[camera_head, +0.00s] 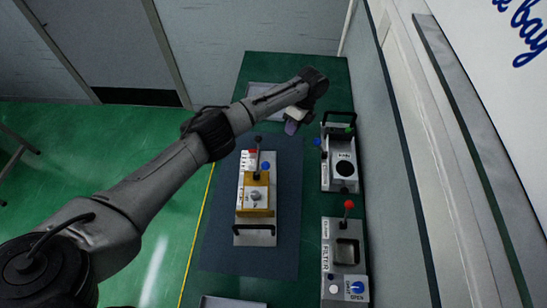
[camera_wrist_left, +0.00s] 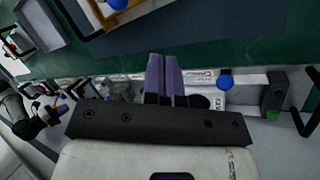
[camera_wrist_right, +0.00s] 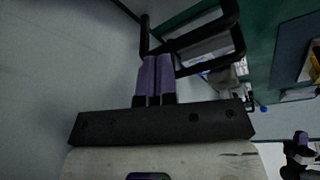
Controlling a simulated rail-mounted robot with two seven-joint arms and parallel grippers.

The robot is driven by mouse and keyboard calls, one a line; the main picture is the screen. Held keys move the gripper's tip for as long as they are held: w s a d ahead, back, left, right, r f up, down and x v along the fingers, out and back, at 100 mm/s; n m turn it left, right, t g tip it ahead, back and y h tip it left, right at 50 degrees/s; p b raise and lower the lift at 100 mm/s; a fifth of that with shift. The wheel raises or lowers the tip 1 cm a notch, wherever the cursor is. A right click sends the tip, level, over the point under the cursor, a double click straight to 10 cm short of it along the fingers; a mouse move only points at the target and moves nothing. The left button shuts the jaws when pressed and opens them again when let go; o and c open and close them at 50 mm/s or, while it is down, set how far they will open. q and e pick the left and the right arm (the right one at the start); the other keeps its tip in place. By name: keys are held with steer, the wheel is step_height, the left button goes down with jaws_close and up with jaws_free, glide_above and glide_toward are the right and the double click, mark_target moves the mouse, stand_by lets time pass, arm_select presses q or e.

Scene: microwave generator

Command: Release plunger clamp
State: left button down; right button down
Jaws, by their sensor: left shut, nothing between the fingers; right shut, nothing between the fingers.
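The clamp fixture sits on the dark mat in the head view: a pale plate (camera_head: 243,236) with a yellow block (camera_head: 256,211), a black lever (camera_head: 258,147) at its far end, and a blue knob (camera_head: 266,166). I cannot tell which part is the plunger clamp. My left gripper (camera_head: 291,127) is above the bench, right of the lever and apart from it. Its purple fingers (camera_wrist_left: 165,80) are together and empty. The fixture's blue knob (camera_wrist_left: 118,3) shows at the top of the left wrist view. My right gripper (camera_wrist_right: 156,78) shows only in its wrist view, fingers together and empty.
Right of the mat (camera_head: 220,245) stand a unit with a round black opening (camera_head: 345,169) and a filter unit with a red-knobbed lever (camera_head: 348,205). A wall borders the bench at right. In the right wrist view, a black bar frame (camera_wrist_right: 232,35) is near the fingers.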

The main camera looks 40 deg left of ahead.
mark_target(262, 169)
arm_select(q)
steer(key=s+f+p, duration=0.5)
steer(key=s+f, duration=0.3)
steer(key=f, duration=0.1)
steer(key=shift+a, duration=0.35)
stand_by(0.3)
steer(key=shift+r, duration=0.1)
steer(key=shift+s+a+r+t+h+p, duration=0.2)
steer(key=shift+t+h+p, duration=0.1)
steer(key=shift+p, duration=0.1)
